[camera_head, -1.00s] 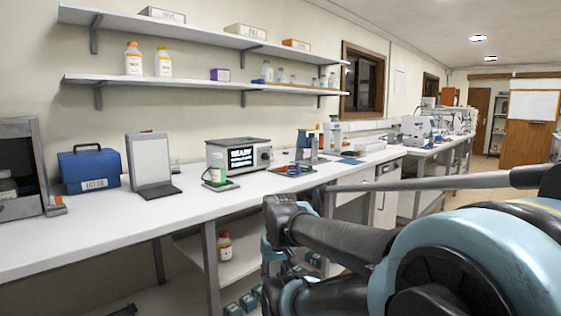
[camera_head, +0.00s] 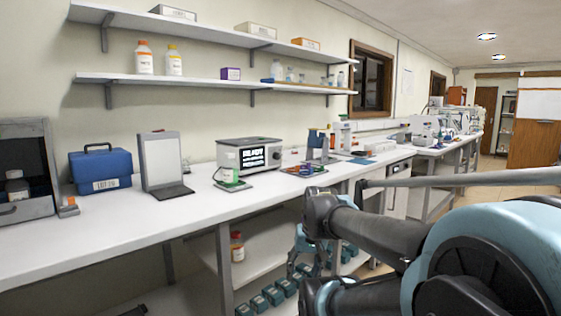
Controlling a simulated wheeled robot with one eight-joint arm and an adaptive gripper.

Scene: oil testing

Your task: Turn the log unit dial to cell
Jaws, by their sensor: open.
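A grey box-shaped unit (camera_head: 228,153) with a dark screen reading READY stands on the white bench against the wall. A small dial (camera_head: 275,157) is on the right of its front; its setting is too small to read. I cannot read a log unit name on it. My gripper (camera_head: 296,264) hangs below the bench-top level, right of centre, partly hidden behind my arm. It is open, well apart from the unit and lower than it, and I see nothing held in it.
The front of the bench top (camera_head: 130,222) is clear.

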